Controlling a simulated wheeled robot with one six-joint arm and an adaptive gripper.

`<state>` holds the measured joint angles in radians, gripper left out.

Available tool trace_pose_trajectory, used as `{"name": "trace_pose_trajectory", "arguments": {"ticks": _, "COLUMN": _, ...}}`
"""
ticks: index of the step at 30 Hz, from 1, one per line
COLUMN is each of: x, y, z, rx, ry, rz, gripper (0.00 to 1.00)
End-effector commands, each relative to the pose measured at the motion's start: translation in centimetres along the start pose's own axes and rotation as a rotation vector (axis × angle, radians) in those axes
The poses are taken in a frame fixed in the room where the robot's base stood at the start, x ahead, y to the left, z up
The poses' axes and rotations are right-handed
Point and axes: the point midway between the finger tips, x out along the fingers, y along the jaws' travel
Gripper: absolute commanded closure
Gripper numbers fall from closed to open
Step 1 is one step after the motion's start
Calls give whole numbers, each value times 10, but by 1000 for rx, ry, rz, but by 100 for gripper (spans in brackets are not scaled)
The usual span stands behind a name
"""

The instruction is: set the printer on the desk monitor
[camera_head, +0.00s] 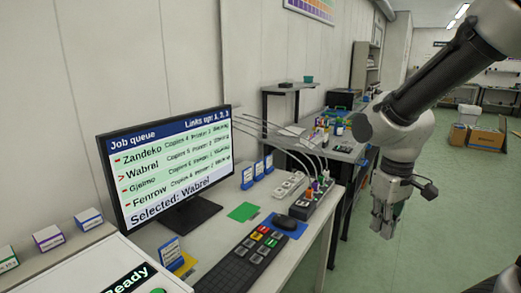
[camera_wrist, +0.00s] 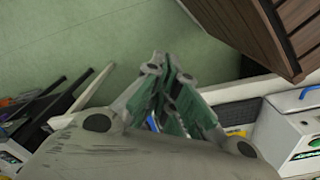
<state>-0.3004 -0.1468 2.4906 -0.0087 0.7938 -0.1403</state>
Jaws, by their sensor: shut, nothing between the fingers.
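The desk monitor (camera_head: 168,165) stands on the desk and shows "Job queue" and "Selected: Wabrel". Its rows are Zandeko, Wabrel, Gjelmo and Fenrow, with a red arrow beside Wabrel. Each row gives copies and a printer number, too small to read surely. A black keyboard (camera_head: 230,272) with red, yellow and green keys lies in front of it. A white machine (camera_head: 75,272) with a "Ready" display is partly in view at lower left. My gripper (camera_head: 382,228) is shut and empty, pointing down over the floor right of the desk. It also shows in the wrist view (camera_wrist: 168,75).
A mouse (camera_head: 285,222) lies on a blue mat, near a grey cable box (camera_head: 318,193). Small label boxes (camera_head: 88,219) stand on the left. A second table (camera_head: 340,148) is behind. The green floor (camera_head: 440,225) at right is clear near my gripper.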

Motion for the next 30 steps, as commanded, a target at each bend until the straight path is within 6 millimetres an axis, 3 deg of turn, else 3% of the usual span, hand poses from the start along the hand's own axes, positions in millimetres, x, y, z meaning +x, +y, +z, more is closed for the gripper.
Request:
{"name": "trace_pose_trajectory", "arguments": {"ticks": 3, "x": -41, "y": 12, "z": 46, "rx": 213, "ry": 48, "rz": 3, "gripper": 100}}
{"name": "trace_pose_trajectory", "arguments": {"ticks": 6, "x": -67, "y": 19, "z": 75, "rx": 302, "ry": 121, "rz": 12, "gripper": 100}}
{"name": "trace_pose_trajectory", "arguments": {"ticks": 12, "x": -104, "y": 32, "z": 102, "rx": 400, "ry": 309, "rz": 54, "gripper": 100}}
{"name": "trace_pose_trajectory", "arguments": {"ticks": 17, "x": -117, "y": 38, "z": 112, "rx": 442, "ry": 369, "rz": 76, "gripper": 100}}
{"name": "trace_pose_trajectory", "arguments": {"ticks": 30, "x": -116, "y": 39, "z": 112, "rx": 446, "ry": 365, "rz": 76, "gripper": 100}}
